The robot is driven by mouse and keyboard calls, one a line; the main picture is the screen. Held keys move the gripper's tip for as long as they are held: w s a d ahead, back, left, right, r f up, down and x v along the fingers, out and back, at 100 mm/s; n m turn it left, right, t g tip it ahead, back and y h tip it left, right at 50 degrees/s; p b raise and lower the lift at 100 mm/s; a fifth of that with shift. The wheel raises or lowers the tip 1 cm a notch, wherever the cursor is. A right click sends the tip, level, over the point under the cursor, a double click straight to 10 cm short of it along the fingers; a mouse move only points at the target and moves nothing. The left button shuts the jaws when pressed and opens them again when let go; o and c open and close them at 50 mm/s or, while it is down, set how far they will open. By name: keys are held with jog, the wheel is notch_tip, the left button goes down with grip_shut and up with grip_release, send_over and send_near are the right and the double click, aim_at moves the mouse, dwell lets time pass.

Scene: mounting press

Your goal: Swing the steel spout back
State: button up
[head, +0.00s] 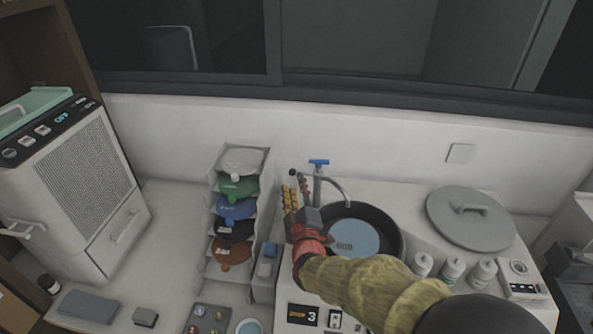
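The steel spout (336,186) is a curved tube on an upright post with a blue handle (319,162) on top. It arcs to the right, and its end hangs over the back left part of a round black basin (393,222). A light blue disc (353,236) with dark lettering lies in the basin.
A grey round lid (470,217) lies right of the basin, with several white bottles (452,269) in front. A white machine (75,185) is at far left. The wall is close behind the spout.

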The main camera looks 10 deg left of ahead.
aim_at(292, 172)
jog(key=x, duration=0.7)
jog(key=shift+w+f, duration=0.1)
jog(key=shift+c, duration=0.4)
jog(key=c, duration=0.8)
grip_shut()
